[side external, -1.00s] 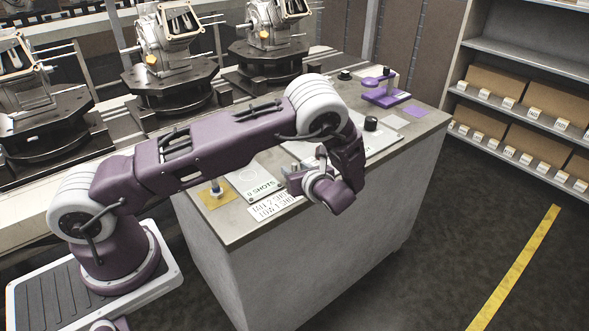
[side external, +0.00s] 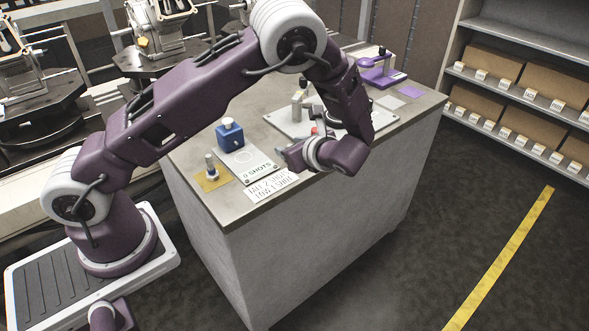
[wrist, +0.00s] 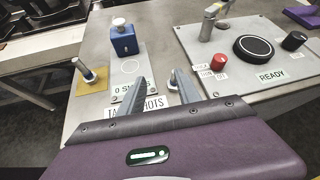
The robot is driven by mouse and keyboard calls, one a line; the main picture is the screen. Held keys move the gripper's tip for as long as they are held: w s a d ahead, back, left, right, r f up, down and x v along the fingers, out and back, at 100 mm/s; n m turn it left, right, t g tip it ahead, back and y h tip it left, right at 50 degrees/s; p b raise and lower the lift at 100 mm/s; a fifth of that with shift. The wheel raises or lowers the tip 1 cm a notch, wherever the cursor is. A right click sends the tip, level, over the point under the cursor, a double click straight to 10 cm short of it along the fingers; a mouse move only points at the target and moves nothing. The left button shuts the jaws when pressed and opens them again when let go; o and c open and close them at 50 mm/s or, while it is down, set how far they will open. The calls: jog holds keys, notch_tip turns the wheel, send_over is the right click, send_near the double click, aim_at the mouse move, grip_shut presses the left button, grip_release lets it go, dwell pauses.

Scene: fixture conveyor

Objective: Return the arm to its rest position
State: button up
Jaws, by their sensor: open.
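My gripper (side external: 284,156) hangs above the grey bench (side external: 262,207) near its front edge in the side external view, at the end of my folded, raised arm. In the wrist view, my gripper's two grey fingers (wrist: 160,82) stand apart with nothing between them. A blue block with a white knob (side external: 229,135) sits at the back of a plate marked 0 SHOTS (side external: 250,166); the block (wrist: 124,42) also shows beyond my fingers, clear of them. Part of the plate's lettering is hidden by a finger in the wrist view.
A panel (wrist: 272,81) holds a red button (wrist: 219,62), a black round knob (wrist: 259,49) and a READY label. A post on a yellow pad (side external: 212,177) stands left of the plate. A purple stand (side external: 381,70) is at the far right. Conveyor fixtures (side external: 160,22) stand behind.

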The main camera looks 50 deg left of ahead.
jog(key=s+d+r+n+h, duration=0.3)
jog(key=s+r+n+h, duration=0.4)
jog(key=s+r+n, duration=0.7)
jog(key=s+d+r+n+t+h, duration=0.1)
jog(key=s+d+r+n+h, duration=0.1)
jog(key=s, duration=0.4)
jog(key=s+d+r+n+t+h, duration=0.2)
jog(key=s+d+r, duration=0.2)
jog(key=s+d, duration=0.1)
jog(key=shift+s+h, duration=0.4)
jog(key=shift+s, duration=0.25)
jog(key=shift+d+r, duration=0.1)
